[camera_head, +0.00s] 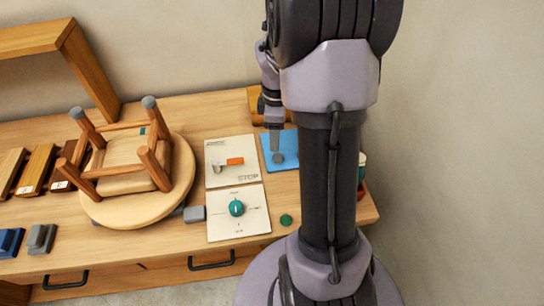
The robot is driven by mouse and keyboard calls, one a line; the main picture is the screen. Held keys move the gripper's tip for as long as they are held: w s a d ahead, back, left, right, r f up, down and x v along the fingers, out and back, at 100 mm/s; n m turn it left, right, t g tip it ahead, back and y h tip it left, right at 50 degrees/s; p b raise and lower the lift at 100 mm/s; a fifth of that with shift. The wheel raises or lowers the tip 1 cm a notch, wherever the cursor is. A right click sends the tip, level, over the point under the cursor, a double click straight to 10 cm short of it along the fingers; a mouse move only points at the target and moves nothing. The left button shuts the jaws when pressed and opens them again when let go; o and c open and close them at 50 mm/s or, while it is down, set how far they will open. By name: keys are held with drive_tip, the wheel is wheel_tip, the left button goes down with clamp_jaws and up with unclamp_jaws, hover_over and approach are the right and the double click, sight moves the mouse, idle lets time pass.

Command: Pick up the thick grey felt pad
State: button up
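A small round grey pad (278,158) lies on a blue mat (269,161) on the wooden bench. My gripper (275,148) points down right at the pad, its tips overlapping the pad's upper edge in this view. I cannot tell whether they touch it or are open or shut, as the fingers are small and seen edge-on. A stool (125,165) stands upside down on a round wooden board (183,178). Its two far legs have grey caps (149,102); its two near leg ends look bare wood.
A white panel with an orange-handled lever (235,161) and one with a green knob (237,208) lie left of the mat. A green disc (286,220) is nearby. A grey block (194,214) sits by the board. Wooden, blue and grey blocks line the left. My arm hides the bench's right part.

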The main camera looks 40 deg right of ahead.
sight(277, 156)
drive_tip(key=f+b, duration=0.1)
drive_tip(key=f, duration=0.2)
drive_tip(key=f+b, duration=0.2)
drive_tip(key=f, duration=0.1)
drive_tip(key=f+b, duration=0.1)
drive_tip(key=f, duration=0.3)
drive_tip(key=shift+d, duration=0.35)
drive_tip(key=shift+r, duration=0.2)
clamp_jaws()
